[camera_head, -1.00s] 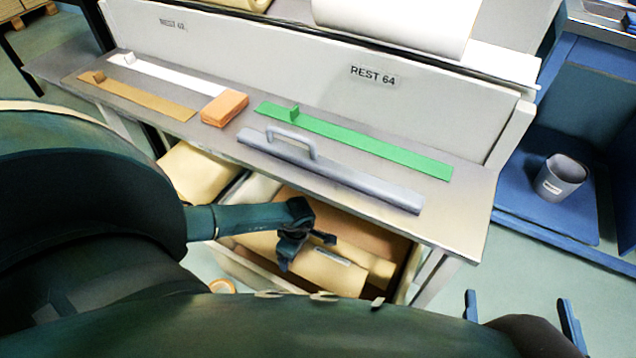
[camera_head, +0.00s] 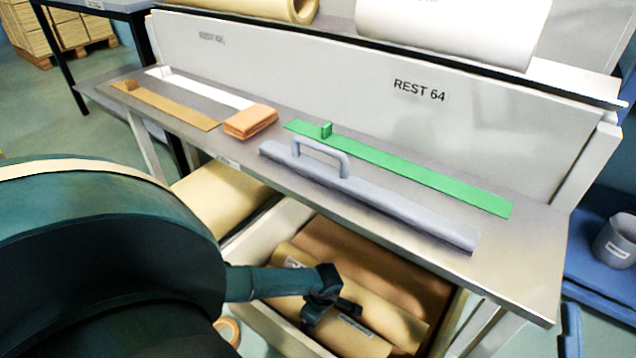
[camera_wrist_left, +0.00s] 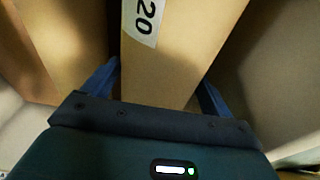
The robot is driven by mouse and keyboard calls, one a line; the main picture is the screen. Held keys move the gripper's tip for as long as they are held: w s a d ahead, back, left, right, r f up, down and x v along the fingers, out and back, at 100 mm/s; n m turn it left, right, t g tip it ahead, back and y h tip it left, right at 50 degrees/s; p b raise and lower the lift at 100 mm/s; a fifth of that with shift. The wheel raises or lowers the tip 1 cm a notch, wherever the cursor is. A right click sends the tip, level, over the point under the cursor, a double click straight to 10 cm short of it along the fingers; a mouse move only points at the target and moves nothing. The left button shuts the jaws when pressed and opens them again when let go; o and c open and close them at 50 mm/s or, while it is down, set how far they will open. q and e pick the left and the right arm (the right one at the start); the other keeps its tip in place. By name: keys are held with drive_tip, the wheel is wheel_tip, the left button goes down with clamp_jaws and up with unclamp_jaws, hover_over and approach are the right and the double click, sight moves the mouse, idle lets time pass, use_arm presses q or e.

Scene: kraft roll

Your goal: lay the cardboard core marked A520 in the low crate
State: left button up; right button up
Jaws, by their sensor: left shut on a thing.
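My left gripper (camera_head: 327,308) is down in an open pale crate (camera_head: 284,334) under the bench. It is shut on a tan cardboard core (camera_head: 378,345). In the left wrist view the core (camera_wrist_left: 175,75) lies between the fingers, and its white label shows "20", the rest cut off. In the head view that label is too small to read. Whether the core touches the crate floor is hidden. I cannot tell whether this is the low crate.
Other brown rolls (camera_head: 375,265) lie close beside the held core. The steel bench top (camera_head: 525,255) overhangs the crate. On it lie a grey bar with a handle (camera_head: 370,195), a green strip (camera_head: 420,170) and an orange block (camera_head: 250,121). A grey cup (camera_head: 615,240) stands right.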

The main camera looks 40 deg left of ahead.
use_arm(q)
wheel_tip(320, 180, down, 4)
drive_tip(key=shift+r+b, duration=0.1)
drive_tip(key=shift+b, duration=1.05)
drive_tip(key=shift+f, duration=0.2)
drive_tip(key=shift+r, duration=0.1)
use_arm(e)
drive_tip(key=r+n+y, duration=0.3)
drive_tip(key=n+y, duration=0.1)
drive_tip(key=shift+s+d+r, duration=0.15)
drive_tip(key=shift+s+r, duration=0.05)
drive_tip(key=shift+s, duration=0.15)
use_arm(q)
drive_tip(key=o, duration=1.4)
drive_tip(key=shift+f, duration=0.2)
drive_tip(key=shift+o, duration=0.2)
